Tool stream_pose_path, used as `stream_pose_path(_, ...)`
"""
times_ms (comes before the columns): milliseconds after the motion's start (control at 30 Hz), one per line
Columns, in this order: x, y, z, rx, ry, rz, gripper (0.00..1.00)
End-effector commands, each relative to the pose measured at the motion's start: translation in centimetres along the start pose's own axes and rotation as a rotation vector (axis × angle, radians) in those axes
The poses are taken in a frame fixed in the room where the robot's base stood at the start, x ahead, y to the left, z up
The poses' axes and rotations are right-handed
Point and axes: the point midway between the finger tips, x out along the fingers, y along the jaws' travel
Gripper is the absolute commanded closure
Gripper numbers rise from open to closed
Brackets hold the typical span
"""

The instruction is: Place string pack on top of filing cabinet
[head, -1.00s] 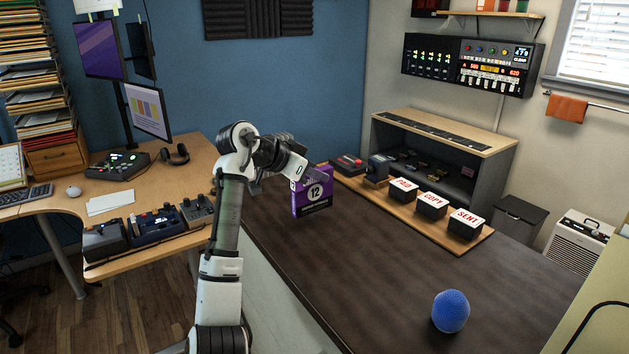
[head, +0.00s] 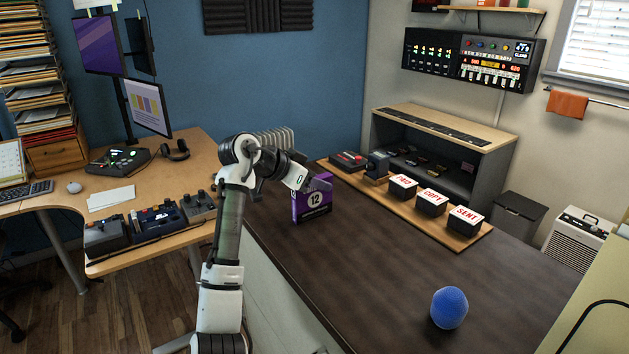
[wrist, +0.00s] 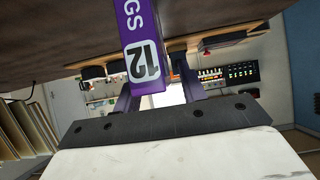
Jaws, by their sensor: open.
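The string pack (head: 316,204) is a purple box with a white round "12" label. It stands upright on the dark tabletop, near its far left part. In the wrist view the pack (wrist: 136,28) reaches down from the top, close to the fingers. My gripper (head: 318,183) is open at the upper part of the pack. In the wrist view its two fingers (wrist: 160,92) show apart, with the pack's end near the left one. I cannot tell whether they touch it. A pale cabinet-like piece (head: 603,310) is cut off at the lower right; I cannot tell if it is the filing cabinet.
The dark table (head: 370,270) is mostly clear in the middle. A blue ball-shaped thing (head: 449,308) sits toward the front. A wooden board (head: 473,241) with labelled blocks runs along the back, before a grey shelf unit (head: 490,165). A desk (head: 200,150) is at left.

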Motion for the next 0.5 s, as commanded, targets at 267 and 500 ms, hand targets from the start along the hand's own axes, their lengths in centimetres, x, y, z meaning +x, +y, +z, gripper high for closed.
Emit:
stream_pose_path(267, -4.3, -0.1, 0.3, 0.003, 0.003, -0.006, 0.59)
stream_pose_path(500, -9.3, -0.1, 0.2, 0.002, 0.002, -0.003, 0.59)
